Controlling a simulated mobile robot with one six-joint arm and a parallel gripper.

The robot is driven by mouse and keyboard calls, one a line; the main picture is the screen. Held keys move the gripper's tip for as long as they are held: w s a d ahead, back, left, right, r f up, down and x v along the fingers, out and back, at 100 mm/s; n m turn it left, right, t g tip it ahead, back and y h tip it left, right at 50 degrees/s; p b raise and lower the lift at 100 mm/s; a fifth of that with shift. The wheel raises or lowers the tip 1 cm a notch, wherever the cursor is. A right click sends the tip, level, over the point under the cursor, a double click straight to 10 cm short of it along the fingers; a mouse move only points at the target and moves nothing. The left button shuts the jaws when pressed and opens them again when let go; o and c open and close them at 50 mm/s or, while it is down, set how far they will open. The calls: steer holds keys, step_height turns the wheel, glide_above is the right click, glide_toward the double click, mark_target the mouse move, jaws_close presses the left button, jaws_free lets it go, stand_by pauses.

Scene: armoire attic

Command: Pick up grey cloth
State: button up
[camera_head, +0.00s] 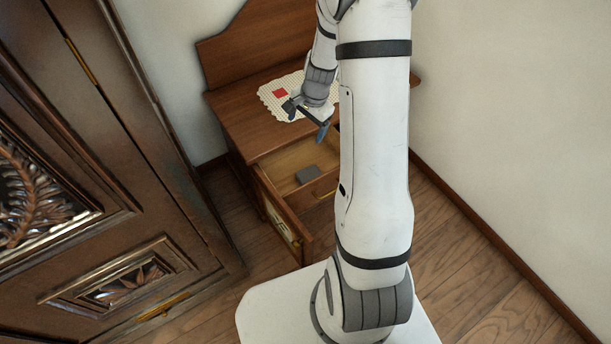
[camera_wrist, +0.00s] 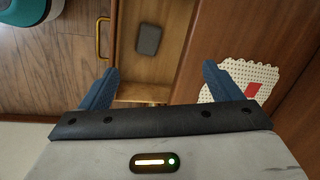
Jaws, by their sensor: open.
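The grey cloth (camera_head: 307,174) looks like a small flat folded piece. It lies inside the open drawer (camera_head: 285,162) of a wooden cabinet, and in the wrist view the cloth (camera_wrist: 149,39) shows near the top middle, on the drawer's bare floor. My gripper (camera_head: 308,113) is above the cabinet at the drawer's back edge, apart from the cloth. In the wrist view its two blue fingers (camera_wrist: 160,75) are spread wide with nothing between them.
A cream scalloped doily (camera_head: 268,94) with a red patch (camera_head: 280,93) lies on the cabinet top. A brass handle (camera_wrist: 103,38) is on the drawer front. A large carved armoire (camera_head: 110,180) stands at left. White walls close off the back and right.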

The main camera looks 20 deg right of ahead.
steer(key=w+d+f+m+b, duration=0.1)
steer(key=d+f+m+b, duration=0.1)
steer(key=f, duration=0.7)
steer(key=w+d+f+m+b, duration=0.1)
steer(key=d+f+m+b, duration=0.15)
steer(key=f, duration=0.65)
steer(key=b, duration=0.3)
glide_above(310, 173)
steer(key=shift+n, duration=0.25)
steer(key=f, duration=0.6)
steer(key=shift+s+d+f, duration=0.35)
steer(key=shift+s+d, duration=0.05)
steer(key=shift+w+a+f+b, duration=0.2)
steer(key=shift+f+b, duration=0.65)
steer(key=shift+f, duration=0.5)
steer(key=shift+w+a+f+b, duration=0.1)
steer(key=shift+a+f+b, duration=0.1)
steer(key=shift+f+b, duration=0.9)
steer(key=shift+f+p, duration=0.15)
steer(key=shift+p, duration=0.15)
steer(key=shift+s, duration=0.1)
steer(key=c, duration=1.1)
